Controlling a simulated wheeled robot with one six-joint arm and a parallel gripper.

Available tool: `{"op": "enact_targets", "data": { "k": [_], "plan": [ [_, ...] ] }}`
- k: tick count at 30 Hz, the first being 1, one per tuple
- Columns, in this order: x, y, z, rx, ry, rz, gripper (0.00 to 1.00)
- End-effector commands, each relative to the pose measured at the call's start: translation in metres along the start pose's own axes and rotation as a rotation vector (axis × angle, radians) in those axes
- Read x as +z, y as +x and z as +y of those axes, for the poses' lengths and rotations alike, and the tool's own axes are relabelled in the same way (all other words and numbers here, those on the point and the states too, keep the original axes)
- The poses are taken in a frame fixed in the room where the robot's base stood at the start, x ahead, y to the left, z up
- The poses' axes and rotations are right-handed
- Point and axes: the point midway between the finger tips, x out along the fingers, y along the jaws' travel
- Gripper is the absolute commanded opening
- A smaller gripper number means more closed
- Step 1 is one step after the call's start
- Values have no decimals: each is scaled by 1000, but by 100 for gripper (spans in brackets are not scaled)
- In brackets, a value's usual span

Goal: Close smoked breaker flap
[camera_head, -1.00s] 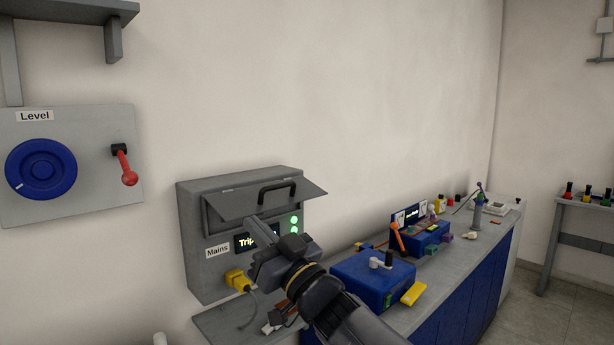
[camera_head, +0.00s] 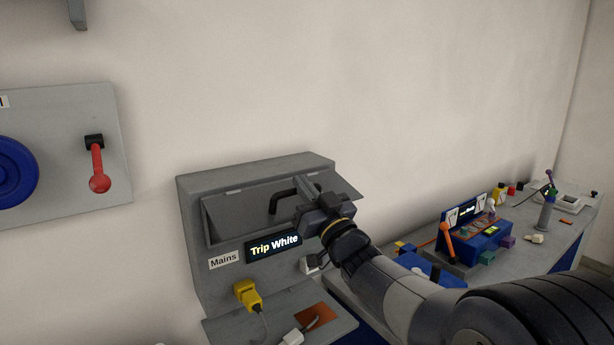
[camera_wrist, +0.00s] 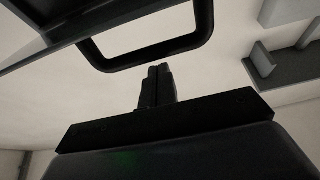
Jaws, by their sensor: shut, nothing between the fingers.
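The smoked breaker flap (camera_head: 236,214) is a dark grey panel hinged along its top on the grey Mains box (camera_head: 193,240). It stands tilted outward, partly open. Its black handle (camera_head: 273,203) also shows as a dark loop at the top of the wrist view (camera_wrist: 145,59). My gripper (camera_head: 308,186) is shut and empty, at the flap's right part close to the handle. In the wrist view the closed fingertips (camera_wrist: 159,70) point at the handle's bar, just below it; I cannot tell whether they touch. My gripper and wrist hide the flap's lower right and the box front there.
A display (camera_head: 273,245) on the box reads "Trip White". A yellow plug (camera_head: 246,294) with a cable sits below it. A wall panel (camera_head: 65,120) with a red lever (camera_head: 98,170) is at left. A bench with a blue device (camera_head: 482,240) and several small items runs right.

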Motion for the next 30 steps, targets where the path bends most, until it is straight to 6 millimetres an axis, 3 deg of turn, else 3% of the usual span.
{"op": "enact_targets", "data": {
  "k": [30],
  "plan": [
    [12,-7,0,-1,0,54,0]
  ]
}}
